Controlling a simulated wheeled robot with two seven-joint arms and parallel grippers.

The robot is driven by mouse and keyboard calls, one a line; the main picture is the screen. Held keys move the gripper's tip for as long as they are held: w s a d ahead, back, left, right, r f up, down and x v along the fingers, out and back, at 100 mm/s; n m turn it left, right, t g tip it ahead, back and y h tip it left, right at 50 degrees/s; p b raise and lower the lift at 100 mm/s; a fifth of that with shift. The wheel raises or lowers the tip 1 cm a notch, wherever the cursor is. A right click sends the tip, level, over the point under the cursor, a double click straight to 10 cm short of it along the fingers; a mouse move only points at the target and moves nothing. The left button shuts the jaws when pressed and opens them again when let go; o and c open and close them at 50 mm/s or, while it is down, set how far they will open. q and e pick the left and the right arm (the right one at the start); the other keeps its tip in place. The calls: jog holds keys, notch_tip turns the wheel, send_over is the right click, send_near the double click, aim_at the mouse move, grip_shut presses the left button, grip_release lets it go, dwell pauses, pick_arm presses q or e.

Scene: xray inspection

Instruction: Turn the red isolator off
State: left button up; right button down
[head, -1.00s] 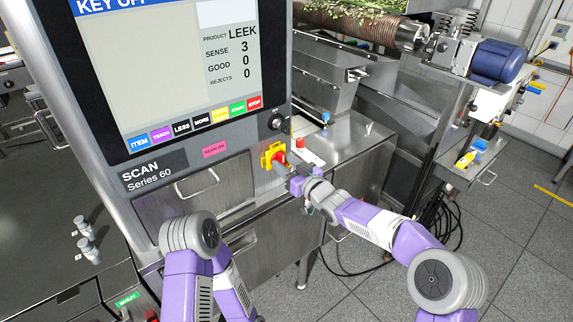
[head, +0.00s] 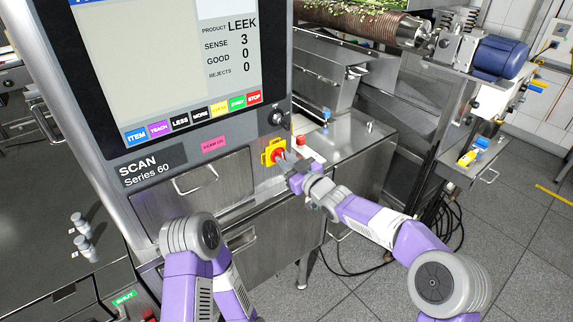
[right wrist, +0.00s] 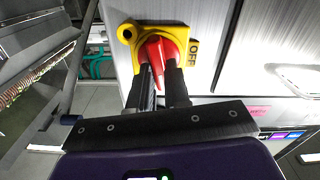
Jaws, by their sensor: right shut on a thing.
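The red isolator knob (head: 278,155) sits on a yellow plate (head: 266,152) on the front of the grey scanner cabinet. In the right wrist view the red knob (right wrist: 154,50) stands out from the yellow plate (right wrist: 177,33), with an OFF label beside it on the right. My right gripper (head: 287,162) reaches the knob from the lower right. In the right wrist view its two dark fingers (right wrist: 160,82) are shut on the knob's handle, one on each side. My left arm shows at the bottom of the head view, but its gripper is not in view.
The scanner screen (head: 175,65) with coloured buttons is above left of the knob. A pink label (head: 213,144) and cabinet drawers (head: 195,190) are to the left. A steel counter (head: 350,140) with a small red button (head: 301,140) is to the right. Cables hang below it.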

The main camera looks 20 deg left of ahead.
jog(key=shift+s+a+f+n+b, duration=0.15)
jog(key=shift+n+b, duration=1.35)
jog(key=shift+n, duration=1.1)
jog(key=shift+d+f+n+b, duration=0.1)
jog(key=shift+n+b, duration=1.45)
jog(key=shift+n, duration=1.05)
jog(key=shift+s+a+f+n+b, duration=0.15)
jog(key=shift+n+b, duration=1.35)
jog(key=shift+n, duration=1.1)
jog(key=shift+w, duration=0.1)
jog(key=c, duration=1.1)
grip_release()
jog(key=shift+d+r, duration=0.1)
jog(key=shift+d, duration=0.05)
jog(key=b+v, duration=0.1)
jog(key=v, duration=0.6)
jog(key=shift+s+d, duration=0.15)
jog(key=shift+s, duration=0.05)
